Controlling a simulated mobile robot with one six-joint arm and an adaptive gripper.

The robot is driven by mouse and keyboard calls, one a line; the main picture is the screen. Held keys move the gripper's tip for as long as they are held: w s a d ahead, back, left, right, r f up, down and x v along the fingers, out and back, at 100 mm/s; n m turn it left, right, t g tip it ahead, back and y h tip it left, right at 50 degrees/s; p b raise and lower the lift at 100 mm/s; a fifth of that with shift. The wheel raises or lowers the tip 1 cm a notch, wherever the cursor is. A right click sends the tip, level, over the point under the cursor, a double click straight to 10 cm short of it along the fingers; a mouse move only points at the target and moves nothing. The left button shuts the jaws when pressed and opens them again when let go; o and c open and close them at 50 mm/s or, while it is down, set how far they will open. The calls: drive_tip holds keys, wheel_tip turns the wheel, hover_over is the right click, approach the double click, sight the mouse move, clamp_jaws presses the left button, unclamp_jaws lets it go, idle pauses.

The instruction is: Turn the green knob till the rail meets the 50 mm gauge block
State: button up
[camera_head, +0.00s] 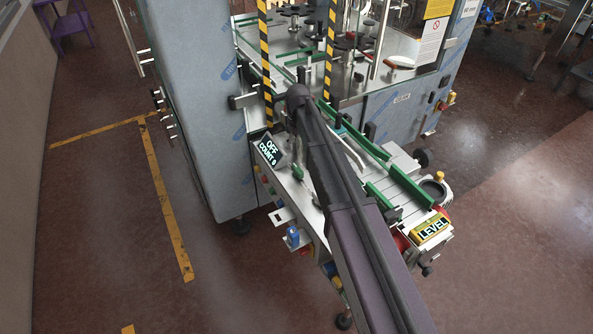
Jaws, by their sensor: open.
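A green rail (408,185) runs along the right side of the conveyor of the machine. A shorter green rail piece (383,200) lies nearer the left side. A small green part (297,173) shows left of my arm beside the display; I cannot tell whether it is the green knob. I cannot make out the 50 mm gauge block. My dark arm crosses over the conveyor and hides much of its middle. My gripper is not visible.
A display (268,150) reads OFF, COUNT 0. A yellow-framed LEVEL sign (432,228) sits at the conveyor's near end. A blue-topped part (293,236) sticks out on the left. A wrapped cabinet (190,90) stands behind left. Floor left and right is mostly open.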

sight(297, 168)
drive_tip(key=shift+f+b, duration=6.15)
drive_tip(key=shift+f, duration=0.2)
clamp_jaws()
